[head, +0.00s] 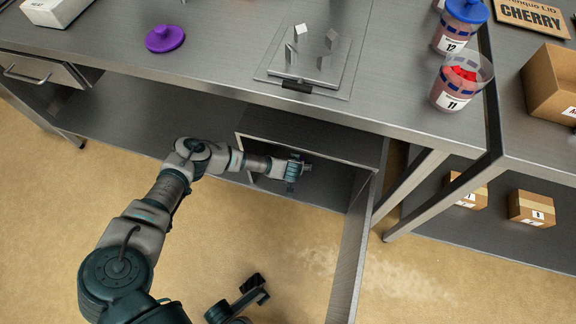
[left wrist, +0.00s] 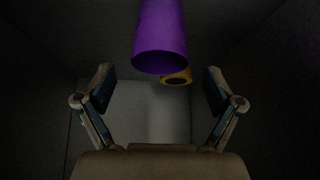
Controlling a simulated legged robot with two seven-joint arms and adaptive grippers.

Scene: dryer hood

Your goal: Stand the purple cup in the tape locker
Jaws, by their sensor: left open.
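The purple cup (left wrist: 161,30) shows at the top of the left wrist view, with one round end facing down in the picture. It lies beyond the fingers and touches neither. I cannot tell from this view whether it is upright. My left gripper (left wrist: 159,88) is open and empty, its fingers wide apart. In the head view my left gripper (head: 298,170) reaches into the open tape locker (head: 330,190) under the table; the cup is hidden there. A yellow-orange tape roll (left wrist: 177,77) is partly behind the cup. My right gripper (head: 257,290) is low in the head view.
The locker door (head: 350,250) stands open to the right of my left arm. On the table (head: 230,60) are a purple lid (head: 164,38), a metal fixture (head: 308,65) and labelled jars (head: 461,80). Boxes (head: 531,207) sit on the right lower shelf.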

